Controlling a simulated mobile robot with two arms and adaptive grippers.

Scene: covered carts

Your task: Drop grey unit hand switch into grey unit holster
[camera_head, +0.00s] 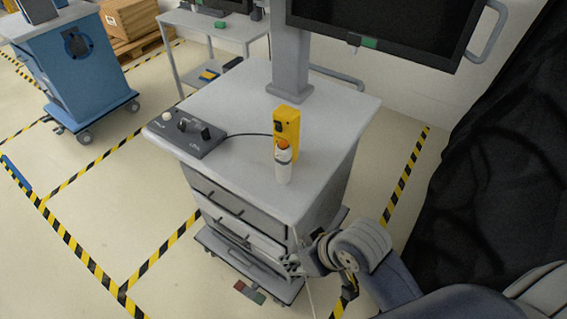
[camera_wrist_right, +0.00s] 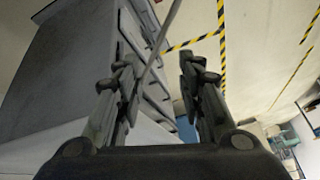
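The grey cart (camera_head: 245,180) stands in the middle of the head view. On its top a yellow box with a dark round spot (camera_head: 287,122) stands upright, with a white cylinder with an orange top (camera_head: 284,168) in front of it. I cannot tell which is the hand switch or the holster. My right gripper (camera_head: 290,264) is low at the cart's front right corner, below the top. In the right wrist view it (camera_wrist_right: 160,92) is open, its fingers apart, with the cart's drawer front beyond. A thin grey cord (camera_wrist_right: 166,32) runs behind the left finger. My left gripper is out of view.
A dark control box with knobs (camera_head: 186,133) sits at the top's left, with a black cable towards the yellow box. A monitor (camera_head: 380,25) rises at the back. A blue cart (camera_head: 85,75) stands at left. Black cloth (camera_head: 500,150) hangs at right. Striped tape marks the floor.

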